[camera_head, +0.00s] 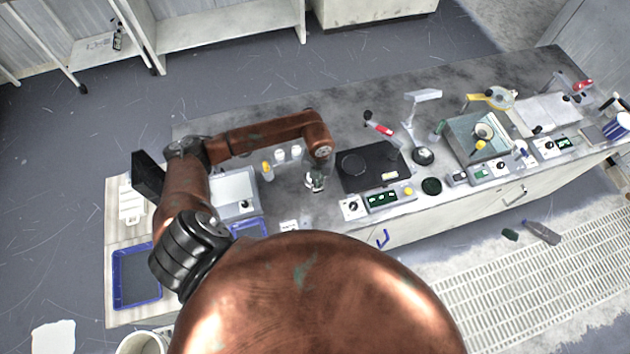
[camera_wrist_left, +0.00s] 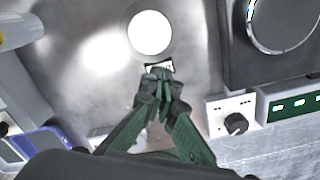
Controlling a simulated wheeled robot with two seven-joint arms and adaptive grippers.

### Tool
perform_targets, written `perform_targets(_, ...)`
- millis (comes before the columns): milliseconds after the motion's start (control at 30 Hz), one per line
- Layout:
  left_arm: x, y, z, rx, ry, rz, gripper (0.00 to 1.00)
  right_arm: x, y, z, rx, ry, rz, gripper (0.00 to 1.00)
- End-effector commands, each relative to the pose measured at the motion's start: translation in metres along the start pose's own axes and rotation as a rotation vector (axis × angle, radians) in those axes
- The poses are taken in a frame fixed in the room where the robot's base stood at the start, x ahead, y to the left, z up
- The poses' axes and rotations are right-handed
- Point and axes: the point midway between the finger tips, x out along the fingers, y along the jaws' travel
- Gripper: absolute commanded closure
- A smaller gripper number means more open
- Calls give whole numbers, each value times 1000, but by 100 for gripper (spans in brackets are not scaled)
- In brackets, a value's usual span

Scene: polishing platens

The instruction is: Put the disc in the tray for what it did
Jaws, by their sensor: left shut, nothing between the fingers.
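My left gripper (camera_head: 315,184) is low over the grey bench, left of a black polishing unit (camera_head: 372,168) with a round platen (camera_head: 353,164). In the left wrist view its fingers (camera_wrist_left: 160,76) are shut with nothing between them. A white round thing (camera_wrist_left: 150,32) lies just beyond the fingertips there, apart from them; I cannot tell whether it is the disc. A dark round pad (camera_head: 432,186) lies right of the black unit. One blue-rimmed tray (camera_head: 114,278) is at the far left, and another (camera_head: 264,228) is partly hidden behind my body.
A red-handled tool (camera_head: 380,129), a lamp (camera_head: 422,155) and a second polishing station (camera_head: 470,140) fill the bench further right. A control box (camera_head: 384,200) lines the front edge.

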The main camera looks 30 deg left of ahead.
Motion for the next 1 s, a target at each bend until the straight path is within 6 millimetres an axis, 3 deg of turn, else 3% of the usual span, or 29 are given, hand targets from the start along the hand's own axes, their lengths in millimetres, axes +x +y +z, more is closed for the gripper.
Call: perform_targets(1000,20,0,0,0,0,0,100,12,5,4,-3,-6,5,60)
